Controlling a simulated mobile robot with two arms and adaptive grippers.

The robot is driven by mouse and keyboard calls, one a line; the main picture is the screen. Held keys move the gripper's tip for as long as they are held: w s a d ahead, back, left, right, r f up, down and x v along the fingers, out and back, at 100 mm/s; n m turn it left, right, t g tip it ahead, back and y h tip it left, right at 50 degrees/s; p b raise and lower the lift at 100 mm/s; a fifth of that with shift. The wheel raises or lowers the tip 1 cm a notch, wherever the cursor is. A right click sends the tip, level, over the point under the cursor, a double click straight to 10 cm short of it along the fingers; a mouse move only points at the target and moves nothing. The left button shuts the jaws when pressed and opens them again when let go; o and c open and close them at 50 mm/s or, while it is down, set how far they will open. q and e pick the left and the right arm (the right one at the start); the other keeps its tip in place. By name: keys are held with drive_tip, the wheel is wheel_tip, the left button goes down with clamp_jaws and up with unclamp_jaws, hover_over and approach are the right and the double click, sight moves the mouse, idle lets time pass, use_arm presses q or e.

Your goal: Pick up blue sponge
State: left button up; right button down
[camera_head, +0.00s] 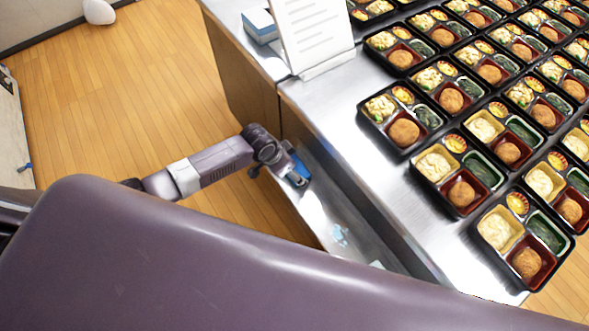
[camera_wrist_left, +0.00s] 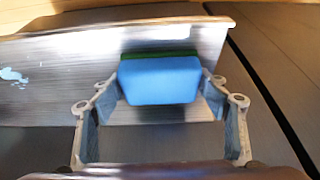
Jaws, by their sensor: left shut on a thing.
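The blue sponge (camera_wrist_left: 160,82) has a green layer along its far side. It sits between the fingers of my left gripper (camera_wrist_left: 160,88) in the left wrist view, and the fingers are shut on it. In the head view my left gripper (camera_head: 295,180) is at the low steel shelf beside the counter, and a bit of the blue sponge (camera_head: 301,167) shows at its fingers. Whether the sponge still touches the shelf, I cannot tell. My right gripper is not in view.
The steel shelf (camera_head: 325,210) carries a light blue foamy patch (camera_head: 340,237). The higher steel counter (camera_head: 335,105) stands to its right, with rows of filled bento trays (camera_head: 403,118). A white sign (camera_head: 312,35) and a blue-and-white box (camera_head: 259,25) stand at the back. Wooden floor lies left.

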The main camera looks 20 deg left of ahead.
use_arm(q)
drive_tip(key=shift+r, duration=0.1)
wheel_tip(320, 180, up, 20)
idle(0.4)
